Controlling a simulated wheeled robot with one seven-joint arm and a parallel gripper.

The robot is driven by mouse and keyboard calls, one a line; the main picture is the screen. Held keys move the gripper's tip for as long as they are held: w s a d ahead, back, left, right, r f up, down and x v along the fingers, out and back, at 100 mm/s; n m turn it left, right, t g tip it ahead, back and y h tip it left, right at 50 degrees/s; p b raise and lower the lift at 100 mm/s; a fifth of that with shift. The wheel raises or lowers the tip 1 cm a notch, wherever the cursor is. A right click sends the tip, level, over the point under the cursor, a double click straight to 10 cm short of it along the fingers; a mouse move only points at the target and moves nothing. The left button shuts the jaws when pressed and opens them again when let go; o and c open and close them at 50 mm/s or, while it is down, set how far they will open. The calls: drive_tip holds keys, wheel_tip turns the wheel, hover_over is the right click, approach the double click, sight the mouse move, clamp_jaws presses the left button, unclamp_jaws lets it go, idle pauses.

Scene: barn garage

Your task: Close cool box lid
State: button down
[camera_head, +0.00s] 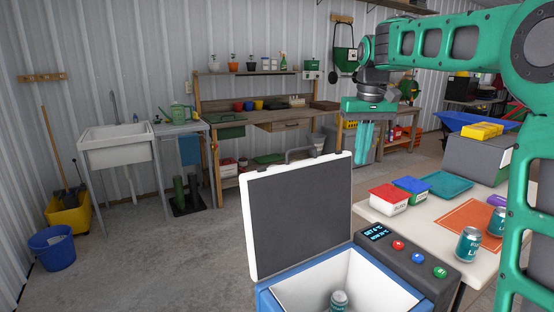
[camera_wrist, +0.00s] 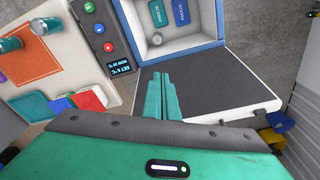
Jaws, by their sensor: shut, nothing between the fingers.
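The cool box (camera_head: 345,285) is blue with a white inside and stands at the front centre; a can (camera_head: 339,300) is inside. Its lid (camera_head: 298,215), white-rimmed with a dark grey inner face, stands open and upright at the box's far side. In the wrist view the open lid (camera_wrist: 215,88) lies beside the open box (camera_wrist: 190,50), with blue packs and the can on the box floor. My gripper (camera_head: 363,150) is shut and empty, pointing down just above and to the right of the lid's top edge in the head view. In the wrist view its fingers (camera_wrist: 163,95) overlap the lid's edge; contact cannot be told.
A control panel (camera_head: 405,255) with a display and coloured buttons runs along the box's right side. A table (camera_head: 415,222) to the right holds cans, red and blue tubs, a teal tray and an orange mat. Open floor (camera_head: 180,260) lies left of the box.

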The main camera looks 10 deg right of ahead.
drive_tip(key=w+a+r+n+y, duration=0.1)
drive_tip(key=w+a+r+n, duration=0.15)
drive_tip(key=w+a, duration=0.7)
drive_tip(key=w+a+r+n, duration=0.1)
drive_tip(key=w+a+n, duration=0.2)
drive_tip(key=w+a, duration=0.65)
drive_tip(key=s+a+f, duration=0.1)
drive_tip(key=s+f, duration=0.2)
drive_tip(key=f, duration=0.6)
drive_tip(key=shift+s+f+t, duration=0.15)
drive_tip(key=shift+t, duration=0.25)
drive_tip(key=shift+s+m, duration=0.1)
drive_tip(key=shift+m, duration=0.15)
